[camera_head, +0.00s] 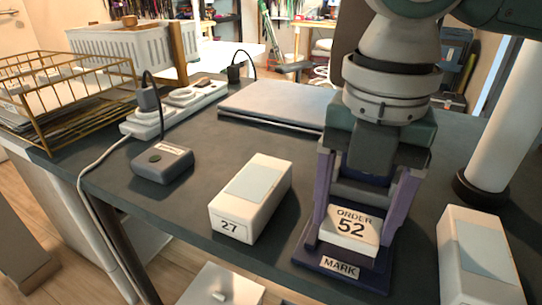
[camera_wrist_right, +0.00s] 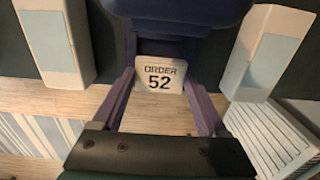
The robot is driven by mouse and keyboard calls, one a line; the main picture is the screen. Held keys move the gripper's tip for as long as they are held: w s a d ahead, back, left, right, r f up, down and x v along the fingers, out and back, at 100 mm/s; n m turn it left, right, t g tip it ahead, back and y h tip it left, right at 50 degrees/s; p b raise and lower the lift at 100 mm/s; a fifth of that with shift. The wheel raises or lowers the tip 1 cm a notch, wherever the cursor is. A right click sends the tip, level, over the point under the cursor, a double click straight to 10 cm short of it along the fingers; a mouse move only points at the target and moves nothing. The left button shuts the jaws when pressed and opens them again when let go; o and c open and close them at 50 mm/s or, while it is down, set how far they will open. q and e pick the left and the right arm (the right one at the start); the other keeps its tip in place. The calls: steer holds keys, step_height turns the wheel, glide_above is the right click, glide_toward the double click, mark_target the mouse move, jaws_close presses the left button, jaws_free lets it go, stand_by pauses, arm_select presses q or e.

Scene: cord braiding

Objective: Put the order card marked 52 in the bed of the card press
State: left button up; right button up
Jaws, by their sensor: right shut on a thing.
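The order card marked 52 (camera_head: 351,228) is a small white card with dark print, facing the head camera. My right gripper (camera_head: 362,208) has its two purple fingers on either side of the card and is shut on it. The card also shows between the fingers in the right wrist view (camera_wrist_right: 161,74). The card press (camera_head: 340,268) is a dark blue block with a MARK label at its front edge. The card is over the press base; whether it touches the bed cannot be told. My gripper hides the rear of the press. My left gripper is out of view.
A white box marked 27 (camera_head: 251,197) stands left of the press, and another white box (camera_head: 478,262) to its right. A grey device (camera_head: 162,164), power strip (camera_head: 174,108), wire basket (camera_head: 60,92) and flat grey slab (camera_head: 275,104) lie further back. The table front edge is close.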

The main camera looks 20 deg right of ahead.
steer(key=shift+f, duration=0.55)
steer(key=shift+f, duration=0.1)
steer(key=shift+f, duration=0.5)
steer(key=o, duration=1.2)
